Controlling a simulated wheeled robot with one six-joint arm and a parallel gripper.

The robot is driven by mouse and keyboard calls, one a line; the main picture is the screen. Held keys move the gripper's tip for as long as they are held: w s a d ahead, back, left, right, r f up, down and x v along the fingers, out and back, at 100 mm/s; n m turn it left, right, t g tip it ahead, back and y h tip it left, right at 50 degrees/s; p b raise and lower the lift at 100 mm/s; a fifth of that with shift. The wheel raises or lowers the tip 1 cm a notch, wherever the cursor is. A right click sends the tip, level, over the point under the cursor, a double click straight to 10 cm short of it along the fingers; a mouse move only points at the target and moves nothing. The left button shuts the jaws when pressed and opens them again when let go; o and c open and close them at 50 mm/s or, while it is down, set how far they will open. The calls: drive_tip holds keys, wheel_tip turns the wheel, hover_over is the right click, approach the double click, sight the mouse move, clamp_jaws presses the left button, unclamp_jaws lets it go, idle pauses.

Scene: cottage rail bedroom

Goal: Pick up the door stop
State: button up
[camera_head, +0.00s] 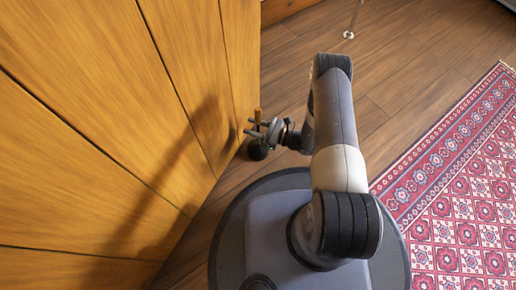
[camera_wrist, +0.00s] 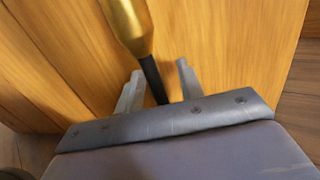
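The door stop seems to be the brass piece with a thin black end (camera_wrist: 133,25) in the wrist view, in front of the wood-plank surface. My gripper (camera_wrist: 158,88) is open, with its two grey fingers apart. The black end shows between the fingers, with a gap on each side; whether it touches either one I cannot tell. In the head view a small brass tip (camera_head: 257,114) stands by the planks at my gripper (camera_head: 256,130). A dark rounded shape sits just below the fingers there; I cannot tell what it belongs to.
A tall wood-plank panel (camera_head: 110,110) rises close on the left of my gripper. A red patterned rug (camera_head: 460,190) covers the floor at right. Bare wooden floor (camera_head: 400,65) lies beyond my arm. A thin rod with a pale foot (camera_head: 348,35) stands at the back.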

drive_tip(key=shift+c, duration=0.4)
clamp_jaws()
idle(0.9)
drive_tip(key=shift+r, duration=0.15)
